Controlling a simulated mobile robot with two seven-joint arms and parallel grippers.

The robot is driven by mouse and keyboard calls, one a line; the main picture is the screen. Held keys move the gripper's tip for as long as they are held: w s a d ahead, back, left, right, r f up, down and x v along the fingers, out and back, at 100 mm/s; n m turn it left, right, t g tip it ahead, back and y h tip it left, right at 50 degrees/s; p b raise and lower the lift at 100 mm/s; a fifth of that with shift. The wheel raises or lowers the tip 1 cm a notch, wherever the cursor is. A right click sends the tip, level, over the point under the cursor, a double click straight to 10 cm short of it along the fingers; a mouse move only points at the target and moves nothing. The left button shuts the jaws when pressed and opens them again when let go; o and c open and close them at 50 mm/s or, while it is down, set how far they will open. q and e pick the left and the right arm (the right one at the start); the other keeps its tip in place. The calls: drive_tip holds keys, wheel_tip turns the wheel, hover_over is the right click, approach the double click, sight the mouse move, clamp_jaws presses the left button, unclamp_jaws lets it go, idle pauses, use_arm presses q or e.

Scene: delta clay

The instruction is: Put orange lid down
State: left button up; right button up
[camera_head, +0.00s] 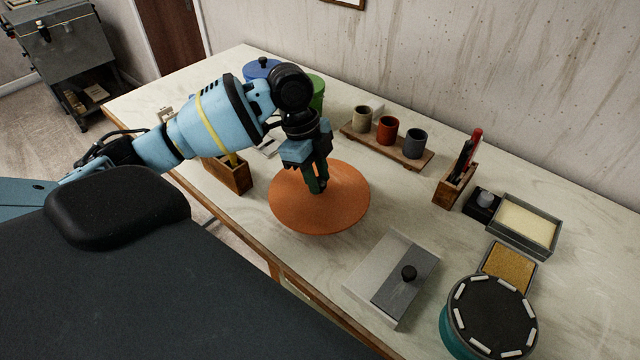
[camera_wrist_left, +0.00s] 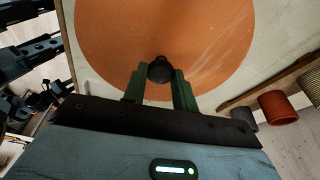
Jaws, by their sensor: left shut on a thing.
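The orange lid (camera_head: 345,205) is a wide, round disc over the middle of the table (camera_head: 590,285). My left gripper (camera_head: 319,188) comes down on it from above and is shut on its dark knob. In the left wrist view the lid (camera_wrist_left: 200,40) fills the upper part, and the dark round knob (camera_wrist_left: 160,69) sits between the green fingers of the gripper (camera_wrist_left: 160,82). I cannot tell whether the lid touches the table or hangs just above it. My right gripper is not in view.
A grey box with a black-knobbed lid (camera_head: 392,275) stands right of the orange lid. A wooden board (camera_head: 410,157) with three cups lies behind. A wooden tool holder (camera_head: 230,172) is at left. A teal pot (camera_head: 488,318) and sponge trays (camera_head: 523,225) are at right.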

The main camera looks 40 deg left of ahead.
sight(318, 177)
use_arm(q)
drive_tip(key=shift+w, duration=0.3)
drive_tip(key=shift+w+f, duration=0.1)
drive_tip(key=shift+f, duration=1.65)
drive_tip(key=shift+f, duration=0.15)
drive_tip(key=o, duration=1)
drive_tip(key=shift+o, duration=0.2)
drive_tip(key=v, duration=1.2)
drive_tip(key=shift+p, duration=0.3)
drive_tip(key=shift+d, duration=0.1)
